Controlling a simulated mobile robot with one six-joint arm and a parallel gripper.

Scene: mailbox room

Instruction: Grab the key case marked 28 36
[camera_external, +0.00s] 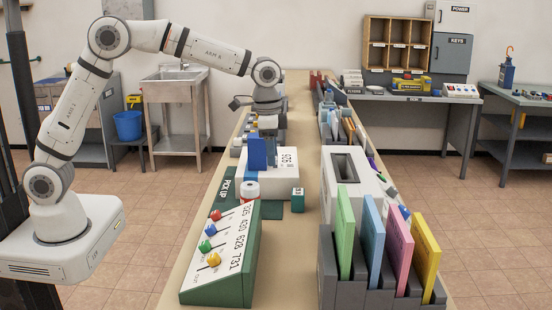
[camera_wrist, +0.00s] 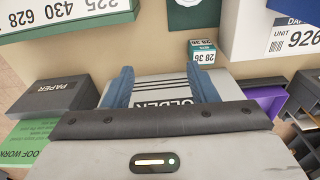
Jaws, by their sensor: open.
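The key case marked 28 36 (camera_wrist: 203,54) is a small teal block with a white label. In the wrist view it lies above and right of my right fingertip, apart from it. In the external view a small teal block (camera_external: 298,199), which looks like the same case, stands on the counter in front of the white box marked 926. My gripper (camera_wrist: 163,88) has two blue fingers spread wide with nothing held between them. In the external view my gripper (camera_external: 262,152) shows its blue fingers against the 926 box.
A green-sided panel (camera_external: 222,250) with coloured knobs stands in front. A red-and-white cylinder (camera_external: 250,190) is left of the teal block. A white slotted machine (camera_external: 350,165) and upright coloured folders (camera_external: 398,245) stand right. A purple item (camera_wrist: 264,102) lies right of my fingers.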

